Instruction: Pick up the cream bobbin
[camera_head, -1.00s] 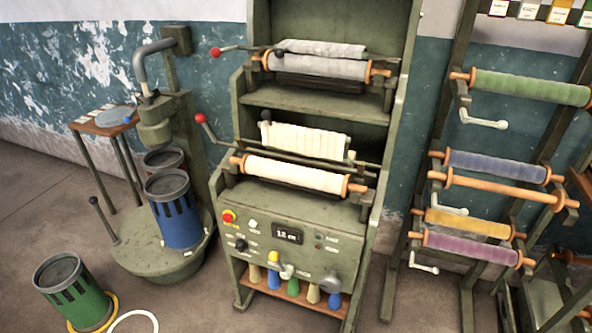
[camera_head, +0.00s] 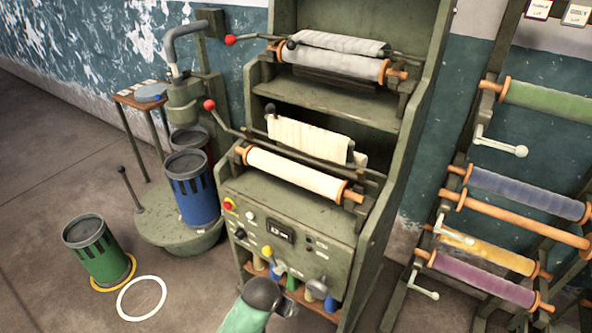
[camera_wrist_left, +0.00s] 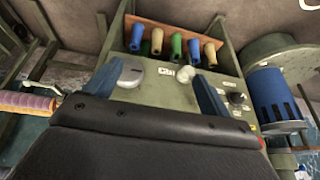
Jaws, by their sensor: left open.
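The cream bobbin (camera_head: 295,173), a long pale roll with orange wooden ends, lies across brackets on the front of the green machine, above its control panel. It is not visible in the left wrist view. My left gripper (camera_wrist_left: 158,88) has its two blue fingers apart with nothing between them, in front of the control panel. In the head view, my left arm (camera_head: 245,315) comes up at the bottom edge, below and apart from the cream bobbin; its fingers cannot be made out there. My right gripper is not visible.
A lever with a red knob (camera_head: 209,105) runs just behind the bobbin, by a draped cream cloth (camera_head: 305,137). A grey roll (camera_head: 335,64) sits above. Several coloured cones stand on the machine's low shelf (camera_wrist_left: 170,27). A rack at right holds more rolls, including a purple one (camera_head: 485,278).

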